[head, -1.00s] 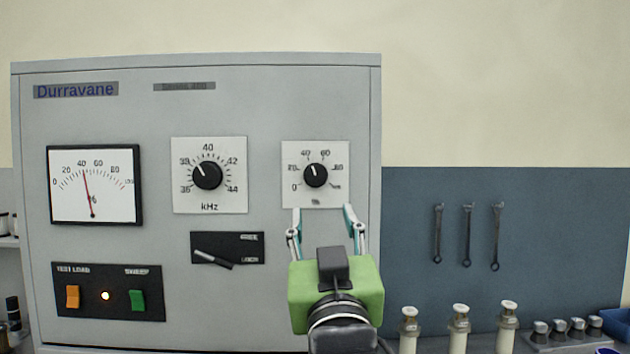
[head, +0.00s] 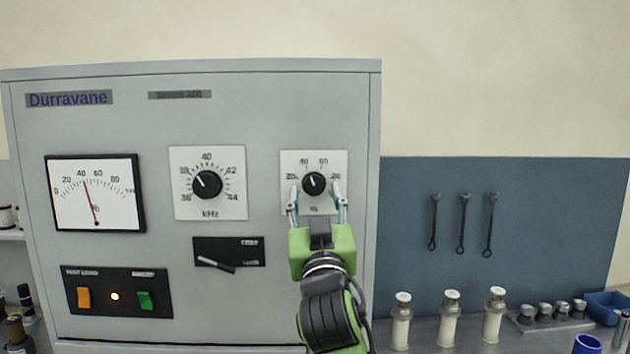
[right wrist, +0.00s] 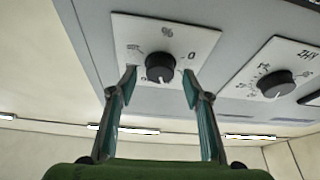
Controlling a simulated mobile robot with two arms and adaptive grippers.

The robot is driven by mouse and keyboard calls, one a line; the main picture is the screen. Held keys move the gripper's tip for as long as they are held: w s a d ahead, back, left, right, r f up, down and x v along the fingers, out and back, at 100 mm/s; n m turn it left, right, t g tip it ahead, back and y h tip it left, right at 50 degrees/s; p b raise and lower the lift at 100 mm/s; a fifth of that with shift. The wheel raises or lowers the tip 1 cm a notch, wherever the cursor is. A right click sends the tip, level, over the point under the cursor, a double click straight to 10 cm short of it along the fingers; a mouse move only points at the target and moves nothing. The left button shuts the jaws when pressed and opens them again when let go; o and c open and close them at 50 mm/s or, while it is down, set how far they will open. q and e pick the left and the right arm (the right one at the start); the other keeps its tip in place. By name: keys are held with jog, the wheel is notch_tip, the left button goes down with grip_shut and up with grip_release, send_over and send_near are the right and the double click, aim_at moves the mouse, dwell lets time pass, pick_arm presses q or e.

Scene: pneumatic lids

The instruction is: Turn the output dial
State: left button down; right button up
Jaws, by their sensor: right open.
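The output dial (head: 314,183) is a black knob on a white plate marked in %, at the right of the grey Durravane panel. Its white pointer line points up and slightly left, near 40. My right gripper (head: 318,192) is open, with one finger on each side of the knob in the head view. In the right wrist view the dial (right wrist: 160,67) shows between and just beyond the open fingertips (right wrist: 160,80), with gaps on both sides. I cannot tell whether a finger touches it. My left gripper is not in view.
Left of it are the kHz dial (head: 208,185), a lock lever (head: 217,264), a meter (head: 95,192) reading about 40, and an orange switch (head: 84,297) and green switch (head: 146,300) with a lit lamp. Wrenches (head: 463,222) hang right; pale cylinders (head: 449,318) stand below.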

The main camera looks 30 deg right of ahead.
jog(key=shift+x, duration=0.8)
jog(key=c, duration=1.1)
jog(key=shift+f+m, duration=0.1)
jog(key=shift+m, duration=0.2)
jog(key=m+h+b, duration=0.1)
jog(key=m+b, duration=0.1)
jog(key=m+g+h+b, duration=0.1)
jog(key=m+b, duration=0.1)
jog(key=shift+a+f, duration=0.1)
jog(key=shift+a, duration=0.1)
jog(key=shift+w+r+m+g+h+b, duration=0.1)
jog(key=shift+m+g+h+b, duration=0.25)
jog(key=shift+m+b, duration=0.25)
jog(key=shift+r+m+g+h+b, duration=0.1)
jog(key=shift+m+g+h+b, duration=0.2)
jog(key=shift+m, duration=0.5)
jog(key=shift+r, duration=0.1)
jog(key=o, duration=1.1)
